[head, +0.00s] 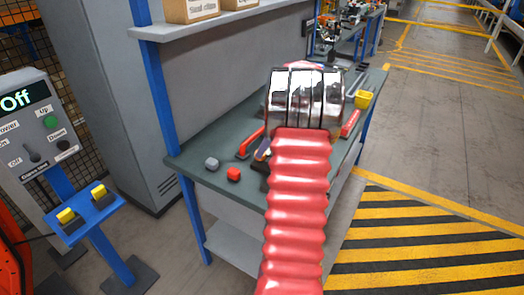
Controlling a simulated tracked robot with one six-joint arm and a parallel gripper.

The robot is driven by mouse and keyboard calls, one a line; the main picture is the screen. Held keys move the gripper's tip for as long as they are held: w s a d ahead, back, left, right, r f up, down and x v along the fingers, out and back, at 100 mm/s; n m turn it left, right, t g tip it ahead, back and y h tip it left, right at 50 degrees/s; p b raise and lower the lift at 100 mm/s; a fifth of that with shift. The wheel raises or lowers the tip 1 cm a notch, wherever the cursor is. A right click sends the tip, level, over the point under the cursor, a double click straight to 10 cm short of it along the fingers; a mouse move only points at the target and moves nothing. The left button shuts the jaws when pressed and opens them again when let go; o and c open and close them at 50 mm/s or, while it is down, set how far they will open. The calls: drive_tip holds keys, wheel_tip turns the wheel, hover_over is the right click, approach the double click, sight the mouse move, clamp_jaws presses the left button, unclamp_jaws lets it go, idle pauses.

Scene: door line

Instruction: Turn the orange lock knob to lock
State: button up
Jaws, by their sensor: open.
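I see no orange lock knob that I can make out. A grey control panel (40,125) stands at the left with a display reading "Off". My arm, with red bellows and a chrome section, reaches up the middle of the head view over a workbench.
Two yellow pedals or switches sit on a blue stand (90,218) below the panel. An orange-red frame (12,265) is at the lower left. Floor at the right is clear.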

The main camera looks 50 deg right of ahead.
drive_tip(key=shift+x, duration=1.35)
